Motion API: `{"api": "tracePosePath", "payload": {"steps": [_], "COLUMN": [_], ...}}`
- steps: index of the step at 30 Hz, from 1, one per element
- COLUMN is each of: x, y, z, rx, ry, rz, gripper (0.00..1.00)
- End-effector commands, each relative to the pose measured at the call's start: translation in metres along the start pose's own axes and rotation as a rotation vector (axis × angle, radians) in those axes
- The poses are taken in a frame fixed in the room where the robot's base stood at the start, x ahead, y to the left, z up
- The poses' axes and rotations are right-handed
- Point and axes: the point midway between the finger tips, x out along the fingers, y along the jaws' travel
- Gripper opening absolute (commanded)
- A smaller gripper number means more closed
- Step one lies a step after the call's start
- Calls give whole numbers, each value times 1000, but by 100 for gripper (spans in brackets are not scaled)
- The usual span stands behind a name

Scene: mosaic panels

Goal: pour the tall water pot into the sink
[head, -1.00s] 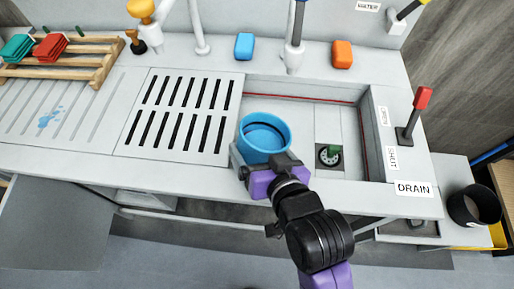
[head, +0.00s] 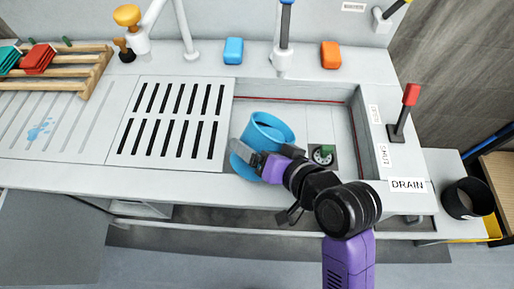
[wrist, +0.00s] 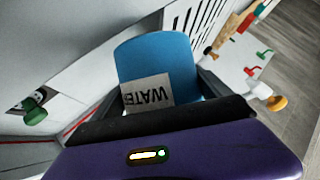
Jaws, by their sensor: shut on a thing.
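The tall water pot is a blue cylinder (head: 270,127) in the head view, tilted with its open mouth toward the upper right, over the left part of the sink (head: 345,140). The wrist view shows the blue pot (wrist: 150,55) with a white label reading WATER, between the two dark fingers. My gripper (head: 262,163) is shut on the pot from the front. The inside of the pot looks dark blue, and I cannot tell how much water is in it. No stream of water shows.
A slotted drainboard (head: 170,118) lies left of the sink. A tap (head: 283,50) stands behind it, between a blue block (head: 233,51) and an orange block (head: 330,55). A red-topped lever (head: 403,110) stands at the right by the DRAIN label (head: 407,185). A wooden rack (head: 85,70) is far left.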

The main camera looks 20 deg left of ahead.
Motion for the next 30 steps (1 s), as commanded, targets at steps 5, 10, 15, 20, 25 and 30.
{"api": "tracePosePath", "payload": {"steps": [5, 10, 15, 20, 25, 30], "x": [0, -2, -4, -4, -3, -2], "y": [1, -2, -5, -4, -2, 0], "z": [-3, -6, -8, -8, -7, -7], "rx": [132, 175, 219, 278, 359, 426], "ry": [-54, -74, -95, -120, -156, -186], "rz": [-56, -74, -93, -117, -150, -177], "gripper": [19, 19, 19, 18, 18, 18]}}
